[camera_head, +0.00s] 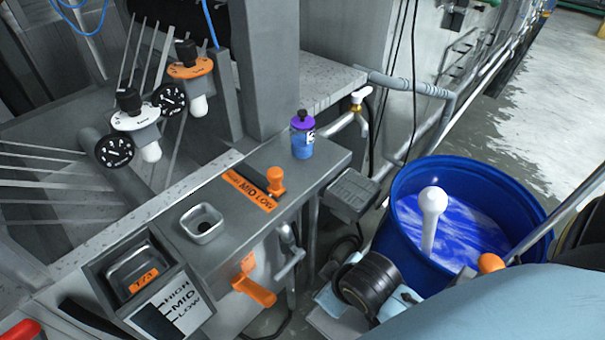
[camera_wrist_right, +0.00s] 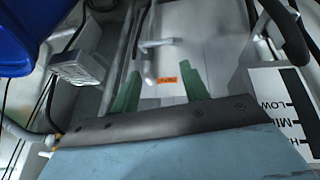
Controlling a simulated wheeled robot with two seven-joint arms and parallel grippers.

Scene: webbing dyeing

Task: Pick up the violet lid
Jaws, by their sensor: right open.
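The violet lid (camera_head: 303,122) sits on a small blue bottle (camera_head: 302,144), which stands upright near the right end of the grey metal bench. A black knob tops the lid. My right gripper (camera_wrist_right: 159,70) shows in the right wrist view with its two green fingers apart and nothing between them. The lid and bottle do not show in that view. My light blue arm fills the lower right of the head view, and the right fingertips cannot be made out there. My left gripper is not in view.
A blue barrel (camera_head: 386,215) of blue liquid with a white-knobbed rod stands to the right. An orange handle (camera_head: 275,180) rises from the bench (camera_head: 228,228) left of the bottle. A grey box (camera_head: 351,194) sits between bench and barrel. An orange lever (camera_head: 254,285) juts from the bench front.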

